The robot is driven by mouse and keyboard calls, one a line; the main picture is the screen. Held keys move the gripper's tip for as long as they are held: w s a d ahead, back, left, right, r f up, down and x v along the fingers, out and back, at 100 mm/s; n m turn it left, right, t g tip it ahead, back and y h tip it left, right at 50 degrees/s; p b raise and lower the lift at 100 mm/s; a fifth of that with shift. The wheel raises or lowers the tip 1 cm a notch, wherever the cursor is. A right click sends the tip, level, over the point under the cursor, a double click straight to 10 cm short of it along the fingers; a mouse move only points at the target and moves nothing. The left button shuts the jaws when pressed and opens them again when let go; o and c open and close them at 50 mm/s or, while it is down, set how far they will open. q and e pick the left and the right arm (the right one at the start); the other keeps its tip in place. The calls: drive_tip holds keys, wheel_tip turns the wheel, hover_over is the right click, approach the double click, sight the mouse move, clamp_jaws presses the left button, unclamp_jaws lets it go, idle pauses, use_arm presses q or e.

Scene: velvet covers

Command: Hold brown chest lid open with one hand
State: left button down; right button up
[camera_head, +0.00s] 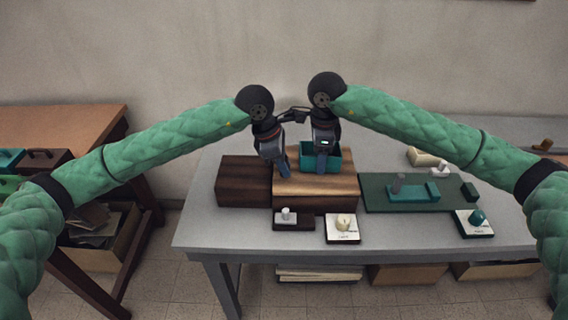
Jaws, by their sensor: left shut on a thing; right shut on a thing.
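A brown wooden chest (315,203) stands on the grey table, its striped light-brown top facing up. A darker brown block (243,182) adjoins its left side; I cannot tell whether it is the lid or a separate box. A teal open box (334,155) sits at the chest's back. My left gripper (283,172) points down at the chest's upper left part, its jaws shut on what seems to be the lid's edge. My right gripper (321,167) is shut at the teal box's front wall. The fingers hide both contact points.
A dark green mat (380,206) with a teal block (408,194) lies to the right. A brown side table (70,122) stands at left.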

use_arm(q)
drive_tip(key=shift+a, duration=0.15)
drive_tip(key=shift+w+a+r, duration=0.1)
drive_tip(key=shift+a, duration=3.7)
drive_tip(key=shift+w+a+r, duration=0.1)
drive_tip(key=shift+a, duration=3.65)
